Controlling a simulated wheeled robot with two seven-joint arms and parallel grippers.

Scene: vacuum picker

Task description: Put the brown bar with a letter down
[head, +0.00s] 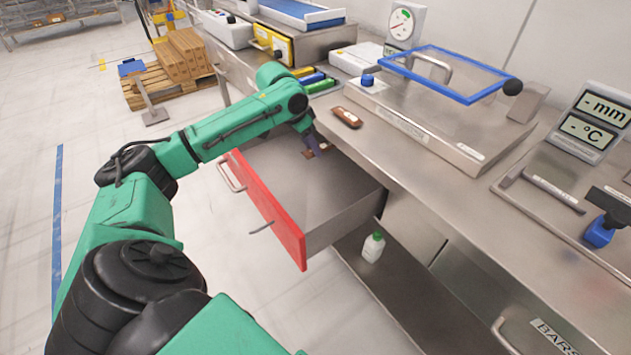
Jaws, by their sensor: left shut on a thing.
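My left gripper (312,143) reaches over the open drawer (305,190) from the left. It is shut on a small brown bar (309,154), mostly hidden by the fingers, near the drawer's back end. I cannot tell whether the bar touches the drawer floor, and no letter is readable on it. Another brown bar (347,117) with a light mark lies on the steel counter just right of the gripper, apart from it. My right gripper is not in view.
The drawer has a red front (270,212) and a free floor. Green, blue and yellow items (316,83) lie behind the gripper. A blue-framed lid (455,72) stands over the counter at right. A white bottle (373,246) stands on the lower shelf.

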